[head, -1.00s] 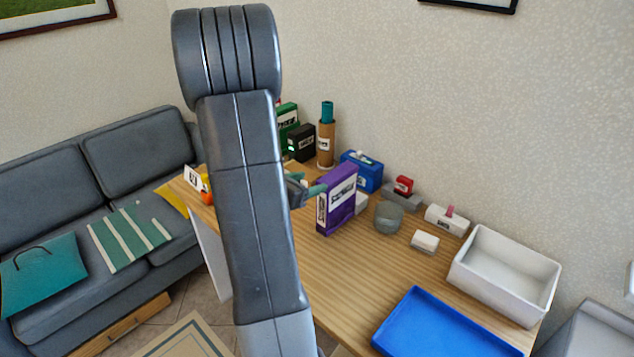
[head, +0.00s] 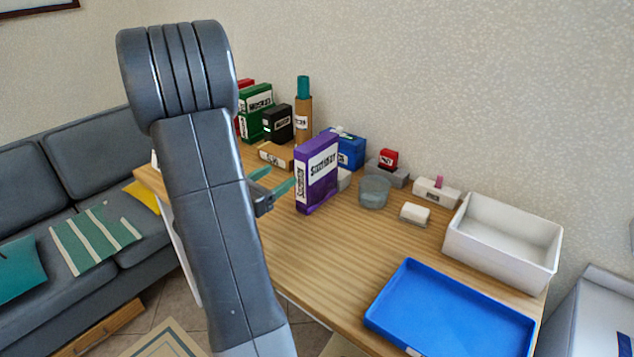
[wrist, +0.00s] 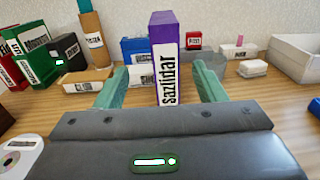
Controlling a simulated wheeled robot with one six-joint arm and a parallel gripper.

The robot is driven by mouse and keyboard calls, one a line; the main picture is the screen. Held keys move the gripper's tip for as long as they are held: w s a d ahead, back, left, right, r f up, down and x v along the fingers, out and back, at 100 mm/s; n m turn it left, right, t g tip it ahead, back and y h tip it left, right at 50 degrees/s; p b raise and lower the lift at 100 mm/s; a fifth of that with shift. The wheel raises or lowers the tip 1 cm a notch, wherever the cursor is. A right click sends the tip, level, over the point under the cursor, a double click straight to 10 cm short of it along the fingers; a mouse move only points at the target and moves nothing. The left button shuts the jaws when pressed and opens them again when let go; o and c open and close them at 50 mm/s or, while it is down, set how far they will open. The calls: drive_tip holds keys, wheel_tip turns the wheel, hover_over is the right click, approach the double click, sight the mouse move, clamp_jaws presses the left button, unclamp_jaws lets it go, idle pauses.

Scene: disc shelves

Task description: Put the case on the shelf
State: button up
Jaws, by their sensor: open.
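A purple case (head: 317,172) with a white label stands upright on the wooden table. In the wrist view the case (wrist: 165,58) shows its narrow labelled spine, upright in the middle. My gripper (head: 275,182) is open and empty, with green fingertips just to the left of the case in the head view. In the wrist view my gripper (wrist: 160,88) has one finger to each side of the case in the picture. The case looks a little beyond the fingertips; I cannot tell the exact gap. I do not make out a shelf in these frames.
A grey cup (head: 373,192), white block (head: 415,214), blue box (head: 349,148) and tall brown tube (head: 303,120) stand nearby. A white bin (head: 500,248) and blue tray (head: 450,310) are at the right. A labelled disc (wrist: 20,157) lies at left in the wrist view.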

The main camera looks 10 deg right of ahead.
sight(298, 164)
drive_tip(key=x, duration=0.8)
drive_tip(key=shift+p, duration=0.4)
drive_tip(key=shift+s+d+p+x, duration=0.15)
drive_tip(key=shift+p+x, duration=0.1)
drive_tip(key=shift+x, duration=1.15)
drive_tip(key=shift+s+d+p+x, duration=0.15)
drive_tip(key=shift+p+x, duration=0.1)
drive_tip(key=shift+x, duration=1.15)
drive_tip(key=shift+a+f, duration=0.1)
clamp_jaws()
